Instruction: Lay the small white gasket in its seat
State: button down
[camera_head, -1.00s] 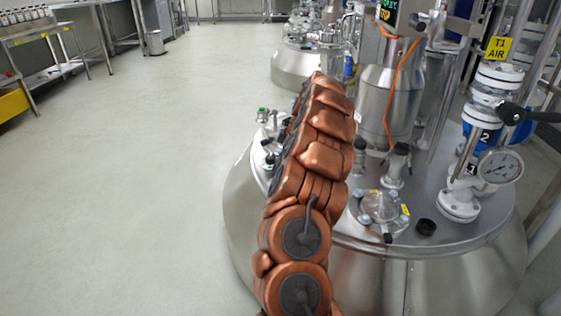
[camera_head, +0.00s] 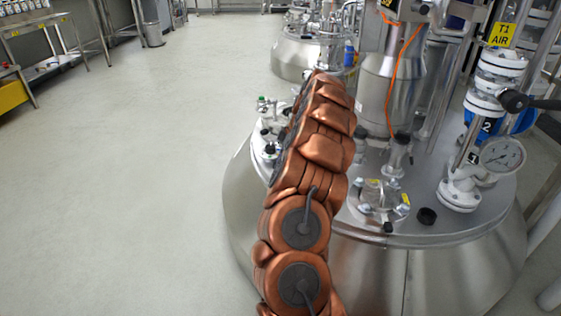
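I cannot make out the small white gasket or its seat in the head view. My copper-coloured arm rises through the middle of the picture and hides part of the steel reactor vessel (camera_head: 370,275). My gripper is not visible; the far end of the arm is turned away behind its own links. On the vessel's lid, right of my arm, is a small round flanged port (camera_head: 380,198) with bolts and yellow tags. A small black cap (camera_head: 427,216) lies or sits on the lid to the right of that port.
A pressure gauge (camera_head: 503,155) and white-flanged piping (camera_head: 485,105) stand at the lid's right. A tall steel column (camera_head: 385,95) with an orange cable rises behind. A second vessel (camera_head: 300,60) is farther back. The floor at left is open, with a bin (camera_head: 152,34) and benches beyond.

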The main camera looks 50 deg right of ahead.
jog(key=shift+f, duration=0.1)
jog(key=c, duration=1)
grip_release()
jog(key=shift+o, duration=0.2)
jog(key=shift+r+p, duration=1.1)
jog(key=shift+r, duration=2)
